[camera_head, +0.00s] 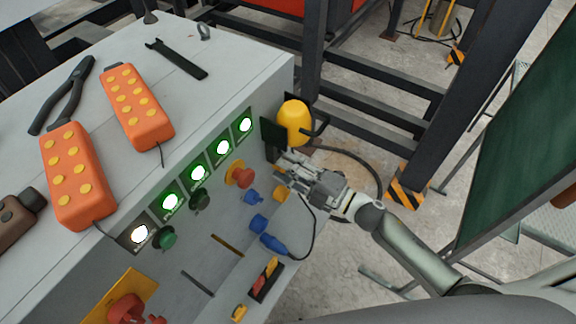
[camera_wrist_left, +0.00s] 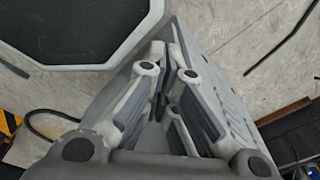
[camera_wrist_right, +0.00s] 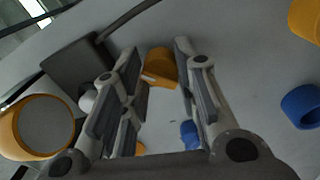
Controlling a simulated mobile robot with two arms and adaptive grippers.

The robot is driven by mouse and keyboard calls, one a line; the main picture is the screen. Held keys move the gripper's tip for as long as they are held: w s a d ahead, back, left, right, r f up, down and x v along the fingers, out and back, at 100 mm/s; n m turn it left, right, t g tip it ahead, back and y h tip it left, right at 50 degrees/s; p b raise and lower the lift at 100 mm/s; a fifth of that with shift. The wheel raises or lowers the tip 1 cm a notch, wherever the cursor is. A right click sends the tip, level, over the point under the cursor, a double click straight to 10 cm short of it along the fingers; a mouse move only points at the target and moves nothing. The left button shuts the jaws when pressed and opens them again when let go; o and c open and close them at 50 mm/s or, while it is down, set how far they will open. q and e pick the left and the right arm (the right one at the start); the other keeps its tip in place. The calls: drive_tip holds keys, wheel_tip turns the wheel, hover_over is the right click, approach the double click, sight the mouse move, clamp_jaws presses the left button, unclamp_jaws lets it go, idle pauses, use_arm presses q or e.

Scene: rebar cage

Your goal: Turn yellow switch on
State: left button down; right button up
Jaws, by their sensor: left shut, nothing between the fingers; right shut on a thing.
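My right gripper (camera_head: 280,170) is at the right end of the grey control panel, against its front face. In the right wrist view its fingers (camera_wrist_right: 161,50) are on either side of a small yellow switch (camera_wrist_right: 160,68), which it is shut on. The fingers hide much of this spot in the head view. A yellow piece (camera_head: 281,193) shows just below the gripper there; I cannot tell whether it is the same part. My left gripper (camera_wrist_left: 167,50) is shut and empty in the left wrist view, away from the panel, and out of the head view.
A yellow dome (camera_head: 293,122) stands just behind the right gripper. Blue sockets (camera_head: 258,222), a red knob (camera_head: 241,176) and lit buttons (camera_head: 198,174) are on the panel. Orange remotes (camera_head: 137,108) and tools lie on top. A striped steel post (camera_head: 408,186) stands to the right.

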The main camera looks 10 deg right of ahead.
drive_tip(key=shift+f, duration=0.15)
drive_tip(key=o, duration=0.9)
drive_tip(key=shift+c, duration=0.2)
drive_tip(key=shift+o, duration=0.9)
drive_tip(key=shift+s+d, duration=0.1)
drive_tip(key=v, duration=0.7)
drive_tip(key=shift+s+d, duration=0.3)
drive_tip(key=shift+s, duration=0.05)
